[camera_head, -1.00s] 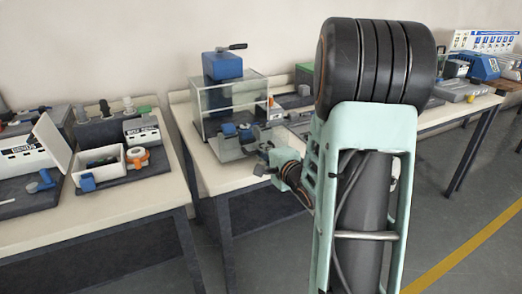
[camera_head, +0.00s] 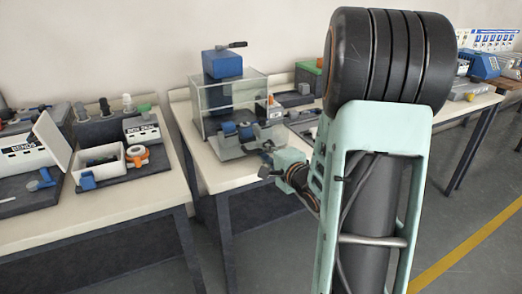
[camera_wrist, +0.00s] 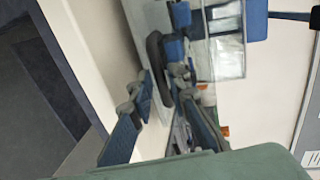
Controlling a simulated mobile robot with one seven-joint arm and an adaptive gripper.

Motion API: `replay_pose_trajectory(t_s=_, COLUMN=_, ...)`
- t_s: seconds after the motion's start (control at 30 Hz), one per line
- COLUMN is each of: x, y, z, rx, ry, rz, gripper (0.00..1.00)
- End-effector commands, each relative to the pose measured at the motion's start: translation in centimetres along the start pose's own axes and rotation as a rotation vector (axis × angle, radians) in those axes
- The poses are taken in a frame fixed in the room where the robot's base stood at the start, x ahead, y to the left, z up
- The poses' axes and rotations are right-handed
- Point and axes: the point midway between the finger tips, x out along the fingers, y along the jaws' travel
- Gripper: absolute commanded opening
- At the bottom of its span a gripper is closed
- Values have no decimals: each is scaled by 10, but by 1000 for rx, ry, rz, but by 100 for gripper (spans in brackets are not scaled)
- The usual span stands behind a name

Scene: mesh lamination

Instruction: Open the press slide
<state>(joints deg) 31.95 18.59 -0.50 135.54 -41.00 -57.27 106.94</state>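The press (camera_head: 221,66) has a blue head with a dark lever on top and a clear guard around its middle. Its slide (camera_head: 229,150) is a grey plate at the front with blue parts on it. In the wrist view, a dark rounded part (camera_wrist: 156,60) and a blue block (camera_wrist: 173,48) of the press lie just beyond my fingers. My gripper (camera_wrist: 160,100) is open, with a gap between its two fingers. In the head view my gripper (camera_head: 266,142) is at the right front of the press, partly lost against it. I cannot tell whether it touches the slide.
The press stands on a pale bench (camera_head: 225,180). A second bench at the left holds a white open box (camera_head: 100,165) and an orange tape roll (camera_head: 137,155). More equipment, including a blue machine (camera_head: 484,66), stands at the right. The bench front edge is close below my wrist.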

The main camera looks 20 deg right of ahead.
Motion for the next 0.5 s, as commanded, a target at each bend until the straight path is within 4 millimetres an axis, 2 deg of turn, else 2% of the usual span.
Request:
replay_pose_trajectory(t_s=0.03, x=-10, y=-1, z=-1, rx=0, ry=3, rz=-1, gripper=16)
replay_pose_trajectory(t_s=0.2, x=-37, y=0, z=-1, rx=0, ry=3, rz=-1, gripper=16)
replay_pose_trajectory(t_s=0.33, x=-48, y=-1, z=0, rx=1, ry=0, rz=-2, gripper=16)
replay_pose_trajectory(t_s=0.5, x=-51, y=0, z=0, rx=0, ry=-1, rz=-1, gripper=16)
